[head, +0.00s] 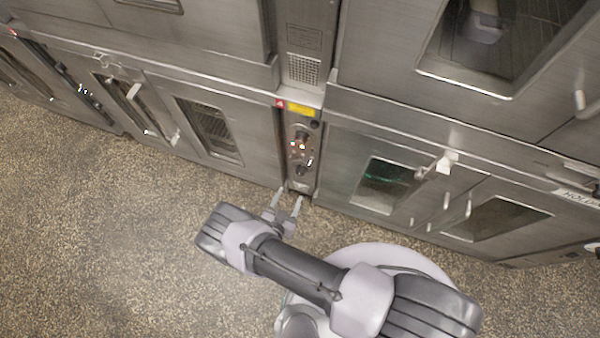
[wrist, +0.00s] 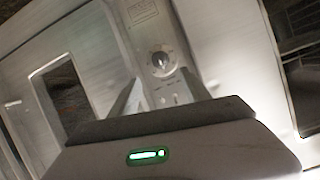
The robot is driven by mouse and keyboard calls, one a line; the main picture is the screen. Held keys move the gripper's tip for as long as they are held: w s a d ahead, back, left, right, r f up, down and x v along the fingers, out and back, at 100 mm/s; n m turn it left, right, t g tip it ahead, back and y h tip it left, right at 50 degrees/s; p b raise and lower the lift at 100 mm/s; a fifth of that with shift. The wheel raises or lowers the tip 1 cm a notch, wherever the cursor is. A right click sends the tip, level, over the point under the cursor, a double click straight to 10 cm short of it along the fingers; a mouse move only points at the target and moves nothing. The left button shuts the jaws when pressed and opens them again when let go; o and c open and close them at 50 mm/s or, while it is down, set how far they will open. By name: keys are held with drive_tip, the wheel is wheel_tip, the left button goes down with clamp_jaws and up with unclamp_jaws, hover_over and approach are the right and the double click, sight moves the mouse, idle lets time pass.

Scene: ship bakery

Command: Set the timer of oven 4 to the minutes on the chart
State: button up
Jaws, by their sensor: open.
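A narrow control panel (head: 290,158) stands between steel oven doors in the head view, with small lit lights and dark knobs. The lower knob (head: 302,169) sits near the panel's bottom. A red tag (head: 280,103) and a yellow label (head: 300,109) are above; I cannot read the oven number. My gripper (head: 287,195) is open and empty, its fingers pointing toward the panel's lower end. In the wrist view a round dial (wrist: 160,60) shows just beyond and between the open fingertips (wrist: 161,78), apart from them. Its marks are too blurred to read. I cannot make out a chart.
A windowed oven door (head: 225,150) is left of the panel and another (head: 345,175) is right, with a protruding handle (head: 445,162). More ovens are stacked above. The speckled floor (head: 100,230) is clear at the left.

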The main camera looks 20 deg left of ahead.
sight(300, 174)
drive_tip(key=b+x, duration=0.4)
drive_tip(key=x, duration=0.8)
drive_tip(key=shift+w+f, duration=0.15)
drive_tip(key=shift+w, duration=0.15)
clamp_jaws()
